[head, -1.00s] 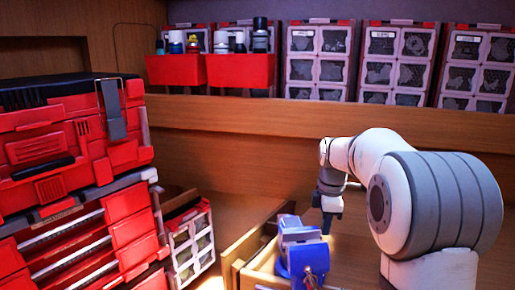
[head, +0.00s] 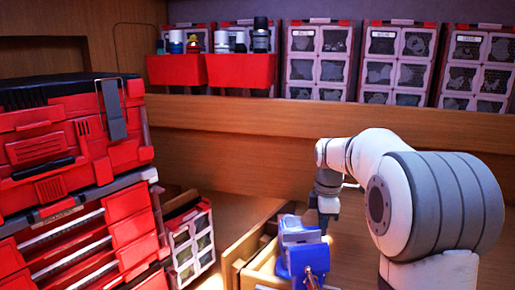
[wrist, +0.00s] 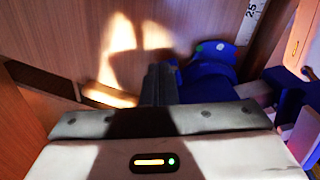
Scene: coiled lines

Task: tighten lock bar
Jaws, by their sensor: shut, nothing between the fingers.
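A blue vise-like device (head: 301,252) stands at the lower middle of the head view, at the wooden drawer or box. My gripper (head: 324,228) points down just behind and right of its top. In the wrist view my dark fingers (wrist: 160,84) are together with nothing between them. Directly right of them is a blue rounded part (wrist: 208,72) of the device. I cannot tell whether the fingers touch it. I cannot clearly pick out the lock bar in either view; it may be hidden or too small.
A wooden drawer (head: 240,257) surrounds the left side of the device. Red toolboxes (head: 70,150) stack at the left. A wooden ledge (head: 260,128) with red bins (head: 240,70) and clear-fronted organizers (head: 400,62) runs along the back.

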